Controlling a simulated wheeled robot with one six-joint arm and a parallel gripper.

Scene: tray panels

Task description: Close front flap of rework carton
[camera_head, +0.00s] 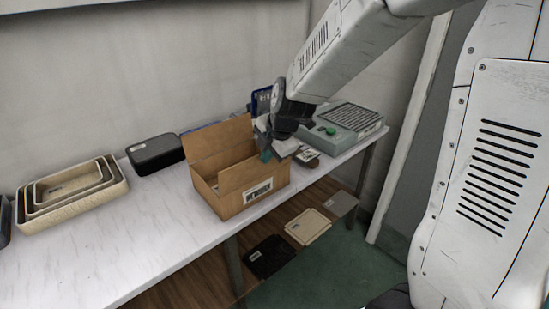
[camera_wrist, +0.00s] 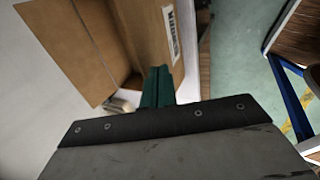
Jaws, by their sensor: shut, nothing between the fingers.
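The open brown rework carton (camera_head: 232,205) stands on the white table near its front edge. Its back flap (camera_head: 220,140) stands upright. A front panel (camera_head: 240,176) rises on the near side above a white printed label; I cannot tell clearly where wall and flap meet. My gripper (camera_head: 266,156) is at the carton's right end, close to its rim, with teal fingers shut and empty. In the wrist view the shut fingers (camera_wrist: 158,85) are beside the carton's cardboard panel (camera_wrist: 145,35), whose label shows. Whether they touch it is unclear.
Nested beige trays (camera_head: 72,190) and a black case (camera_head: 155,153) stand left of the carton. A grey-green device (camera_head: 345,127) with a green button stands to the right. Flat panels lie low beneath the table's front edge. The table's front left is clear.

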